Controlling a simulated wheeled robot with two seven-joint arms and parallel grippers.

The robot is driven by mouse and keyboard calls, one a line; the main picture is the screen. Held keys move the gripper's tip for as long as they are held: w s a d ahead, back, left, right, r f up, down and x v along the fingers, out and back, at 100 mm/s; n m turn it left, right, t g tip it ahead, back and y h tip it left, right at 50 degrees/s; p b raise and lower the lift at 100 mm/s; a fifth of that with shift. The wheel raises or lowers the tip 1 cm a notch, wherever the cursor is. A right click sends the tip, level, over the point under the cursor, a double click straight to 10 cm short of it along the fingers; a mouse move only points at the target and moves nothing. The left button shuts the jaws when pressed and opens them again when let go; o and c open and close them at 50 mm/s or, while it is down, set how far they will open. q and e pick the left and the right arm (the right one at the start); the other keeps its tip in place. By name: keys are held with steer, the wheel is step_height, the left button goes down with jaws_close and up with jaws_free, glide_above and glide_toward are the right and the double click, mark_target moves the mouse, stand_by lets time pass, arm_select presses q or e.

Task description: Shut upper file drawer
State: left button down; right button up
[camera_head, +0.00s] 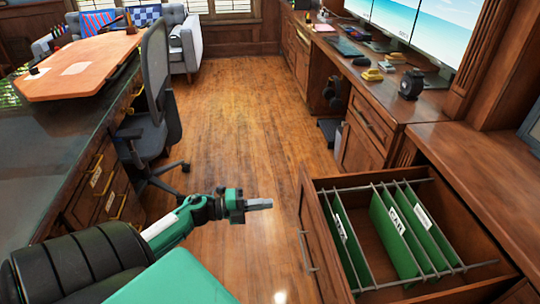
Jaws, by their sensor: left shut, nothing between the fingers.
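The upper file drawer (327,220) is pulled out from the wood cabinet at the lower right. Green hanging folders with white labels (396,219) hang from metal rails inside it. Its front faces left and carries a long metal handle (306,250). My left gripper (270,204) is shut and empty. It is over the floor to the left of the drawer front, pointing right, with a gap between its fingertips and the front. My right gripper is not in view.
A wood counter (480,160) runs along the right with monitors, a black clock (411,84) and small items. A black office chair (155,110) stands by a desk with drawers on the left. The wood floor (245,120) between is clear.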

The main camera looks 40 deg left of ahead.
mark_target(311, 199)
arm_select(q)
steer(key=x, duration=1.1)
steer(key=shift+w, duration=0.15)
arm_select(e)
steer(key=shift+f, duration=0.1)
arm_select(q)
steer(key=shift+w+d, duration=0.1)
steer(key=shift+d, duration=0.05)
